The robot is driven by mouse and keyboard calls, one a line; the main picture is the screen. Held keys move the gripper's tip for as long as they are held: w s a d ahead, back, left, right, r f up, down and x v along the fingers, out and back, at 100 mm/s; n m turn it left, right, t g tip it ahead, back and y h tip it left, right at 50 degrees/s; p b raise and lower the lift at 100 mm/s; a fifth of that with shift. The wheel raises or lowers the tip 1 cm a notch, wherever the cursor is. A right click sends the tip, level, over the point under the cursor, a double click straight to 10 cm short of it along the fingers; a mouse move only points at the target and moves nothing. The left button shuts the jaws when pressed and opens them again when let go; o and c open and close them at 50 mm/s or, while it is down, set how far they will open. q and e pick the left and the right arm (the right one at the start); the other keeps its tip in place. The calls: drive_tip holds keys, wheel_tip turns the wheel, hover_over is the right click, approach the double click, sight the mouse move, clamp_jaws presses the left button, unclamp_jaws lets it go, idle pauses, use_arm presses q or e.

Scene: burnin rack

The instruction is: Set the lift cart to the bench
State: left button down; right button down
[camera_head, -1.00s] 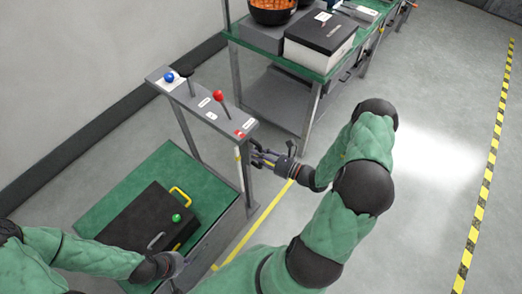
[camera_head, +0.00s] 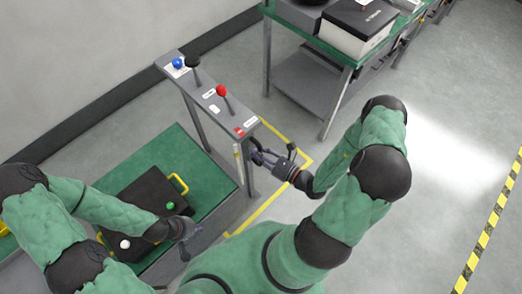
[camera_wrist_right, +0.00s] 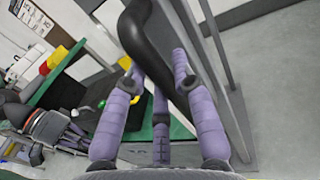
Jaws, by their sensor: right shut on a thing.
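The lift cart has a green deck (camera_head: 185,150) and a grey control panel (camera_head: 207,92) on posts. The panel carries a blue knob, a black-knobbed lever and a red-knobbed lever (camera_head: 222,91). My right gripper (camera_head: 256,156) is at the panel's near post; in the right wrist view its purple fingers (camera_wrist_right: 155,90) close around a black curved handle (camera_wrist_right: 150,40). The bench (camera_head: 300,22) with a green top stands beyond the panel, apart from the cart.
A yellow floor line (camera_head: 275,195) runs beside the cart and turns near the bench leg. A yellow-black striped line (camera_head: 490,235) lies at right. The floor between is clear. A wall is at left.

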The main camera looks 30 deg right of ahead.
drive_tip(key=c, duration=1)
unclamp_jaws()
drive_tip(key=shift+s+a, duration=0.1)
drive_tip(key=shift+a, duration=0.35)
drive_tip(key=shift+d, duration=0.25)
drive_tip(key=v, duration=1.1)
drive_tip(key=shift+s, duration=0.4)
